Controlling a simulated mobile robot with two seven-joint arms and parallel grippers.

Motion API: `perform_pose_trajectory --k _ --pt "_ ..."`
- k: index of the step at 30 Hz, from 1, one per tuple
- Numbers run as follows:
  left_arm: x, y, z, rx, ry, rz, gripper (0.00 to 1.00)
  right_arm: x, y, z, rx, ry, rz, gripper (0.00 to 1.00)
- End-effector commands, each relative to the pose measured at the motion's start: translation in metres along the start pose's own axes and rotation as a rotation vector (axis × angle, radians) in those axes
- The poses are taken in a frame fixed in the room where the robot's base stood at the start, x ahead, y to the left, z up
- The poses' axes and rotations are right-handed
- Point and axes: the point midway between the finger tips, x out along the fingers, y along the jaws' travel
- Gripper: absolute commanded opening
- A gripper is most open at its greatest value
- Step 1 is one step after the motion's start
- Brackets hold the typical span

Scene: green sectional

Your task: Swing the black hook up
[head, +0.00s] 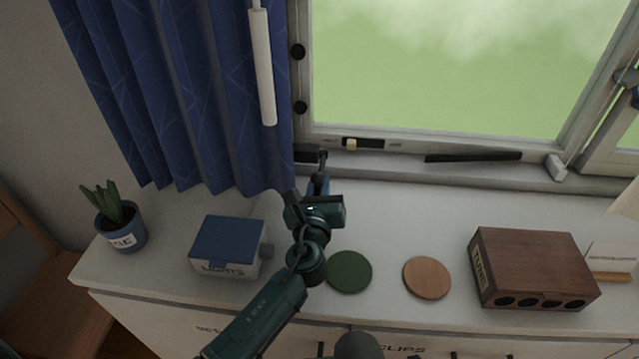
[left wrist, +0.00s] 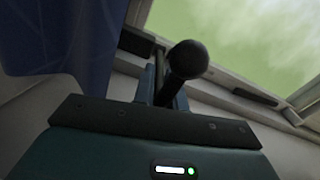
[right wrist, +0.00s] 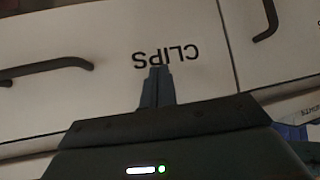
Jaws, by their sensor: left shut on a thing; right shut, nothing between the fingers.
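A black rod with a round ball end, which looks like the black hook (left wrist: 187,62), stands up between the fingers of my left gripper (left wrist: 160,85) in the left wrist view. In the head view the top of the hook (head: 322,157) shows at the window sill, just right of the curtain. My left gripper (head: 319,184) is shut on it there, and its fingers hide the lower part. My right gripper (right wrist: 156,86) is shut and empty in front of a white drawer marked CLIPS (right wrist: 166,57).
A blue curtain (head: 180,90) hangs close left of my left gripper. A black bar (head: 472,157) lies along the sill. The counter holds a blue-lidded box (head: 228,240), plant pot (head: 122,232), green disc (head: 349,272), wooden disc (head: 427,278) and brown box (head: 530,262).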

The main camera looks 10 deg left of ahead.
Motion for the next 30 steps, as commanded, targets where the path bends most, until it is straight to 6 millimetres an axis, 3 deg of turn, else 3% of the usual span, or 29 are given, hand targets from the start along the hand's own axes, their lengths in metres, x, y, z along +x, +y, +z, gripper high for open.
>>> perform_pose_trajectory --k 11,30 --pt "0.001 -0.002 0.014 -0.007 0.105 0.022 0.00 -0.001 0.000 0.000 0.000 -0.001 0.000 0.00" --pt "0.015 -0.009 0.051 0.000 0.477 0.096 0.00 0.000 0.000 0.001 0.000 -0.003 0.000 0.00"
